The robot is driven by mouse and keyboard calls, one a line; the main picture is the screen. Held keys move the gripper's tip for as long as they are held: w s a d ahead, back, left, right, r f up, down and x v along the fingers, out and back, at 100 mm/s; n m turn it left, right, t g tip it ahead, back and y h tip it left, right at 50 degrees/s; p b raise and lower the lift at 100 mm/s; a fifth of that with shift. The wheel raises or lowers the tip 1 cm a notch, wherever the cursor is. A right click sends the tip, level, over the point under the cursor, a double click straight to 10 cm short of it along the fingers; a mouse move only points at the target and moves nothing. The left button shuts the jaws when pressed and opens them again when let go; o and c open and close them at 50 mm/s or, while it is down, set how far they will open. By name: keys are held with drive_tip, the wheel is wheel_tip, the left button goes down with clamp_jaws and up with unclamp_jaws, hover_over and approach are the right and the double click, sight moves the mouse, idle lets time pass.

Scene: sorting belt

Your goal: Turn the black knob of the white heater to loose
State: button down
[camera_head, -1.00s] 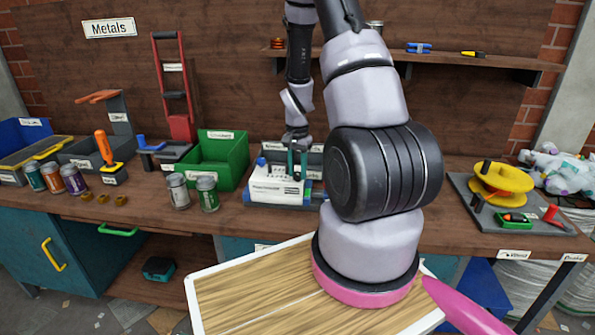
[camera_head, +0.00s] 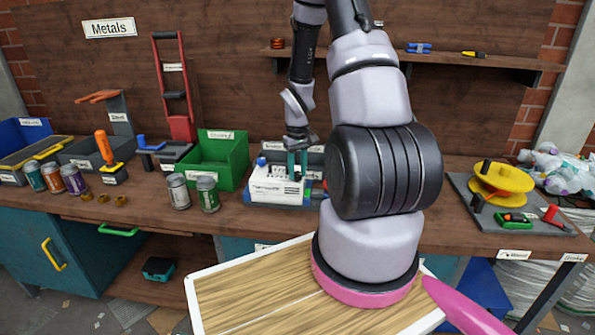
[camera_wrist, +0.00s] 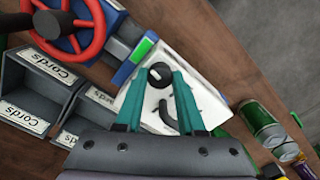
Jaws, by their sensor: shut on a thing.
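The white heater (camera_head: 275,187) stands on the bench in the middle of the head view, just behind my arm. In the wrist view the heater (camera_wrist: 190,84) shows its top face, tilted in the picture, with the black knob (camera_wrist: 159,74) and a dark curved mark or slot below it. My gripper (camera_wrist: 160,78) has its two teal fingers on either side of the knob and is shut on it. In the head view my gripper (camera_head: 297,166) points down onto the heater's top; the knob is hidden there.
Grey bins labelled Cords (camera_wrist: 47,68) and a red wheel (camera_wrist: 72,32) lie close by the heater in the wrist view. A green bin (camera_head: 220,165) and cans (camera_head: 208,194) stand to the left. A yellow reel (camera_head: 500,180) is at the right.

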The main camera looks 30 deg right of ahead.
sight(298, 173)
drive_tip(key=n, duration=1.2)
drive_tip(key=shift+n, duration=0.4)
idle(0.3)
drive_tip(key=c, duration=0.5)
unclamp_jaws()
drive_tip(key=shift+r, duration=0.1)
wheel_tip(298, 173, up, 11)
drive_tip(key=shift+f, duration=0.2)
